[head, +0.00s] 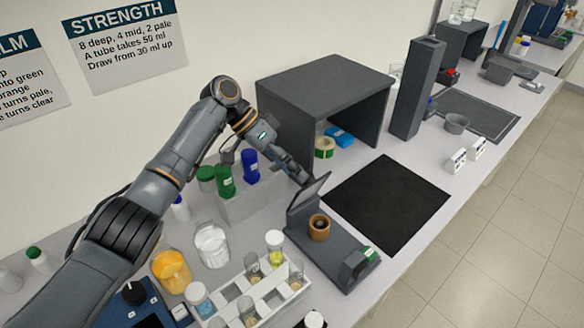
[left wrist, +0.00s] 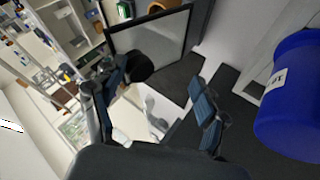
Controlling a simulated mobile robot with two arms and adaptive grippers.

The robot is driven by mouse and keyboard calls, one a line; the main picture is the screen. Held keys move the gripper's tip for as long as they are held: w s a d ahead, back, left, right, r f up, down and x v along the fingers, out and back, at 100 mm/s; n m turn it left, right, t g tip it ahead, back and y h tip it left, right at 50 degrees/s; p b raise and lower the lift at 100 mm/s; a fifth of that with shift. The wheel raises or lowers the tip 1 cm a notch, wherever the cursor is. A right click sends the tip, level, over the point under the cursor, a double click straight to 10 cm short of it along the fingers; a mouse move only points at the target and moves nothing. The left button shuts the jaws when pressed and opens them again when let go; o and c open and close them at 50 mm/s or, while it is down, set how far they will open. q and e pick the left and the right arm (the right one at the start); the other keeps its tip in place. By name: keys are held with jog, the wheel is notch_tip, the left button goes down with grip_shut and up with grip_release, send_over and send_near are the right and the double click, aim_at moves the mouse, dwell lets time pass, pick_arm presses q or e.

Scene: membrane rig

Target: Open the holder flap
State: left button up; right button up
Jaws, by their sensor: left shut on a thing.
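The holder is a grey device (head: 341,262) on the bench, with a brown ring-shaped cup (head: 319,228) standing on its base. Its flap (head: 314,196) is a thin grey panel, raised and tilted at the holder's back left end. In the left wrist view the flap (left wrist: 168,38) shows as a dark-framed pale panel beyond my fingers. My left gripper (head: 304,181) is at the flap's upper edge and shut on it; the exact contact is hard to make out. The left gripper's fingers also show in the left wrist view (left wrist: 160,85). My right gripper is not in view.
A rack with green-capped and blue-capped bottles (head: 250,166) stands close to my left gripper; a blue cap (left wrist: 291,95) is near in the left wrist view. A white vial rack (head: 258,305) is in front. A black mat (head: 387,204) lies clear to the right, below a grey open box (head: 325,85).

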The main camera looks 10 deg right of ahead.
pick_arm(q)
jog(key=shift+w+a+f, duration=0.1)
jog(key=shift+a+f, duration=0.2)
jog(key=shift+f, duration=0.15)
jog(key=v, duration=1.2)
jog(key=shift+d+r, duration=0.25)
jog(key=shift+r, duration=0.1)
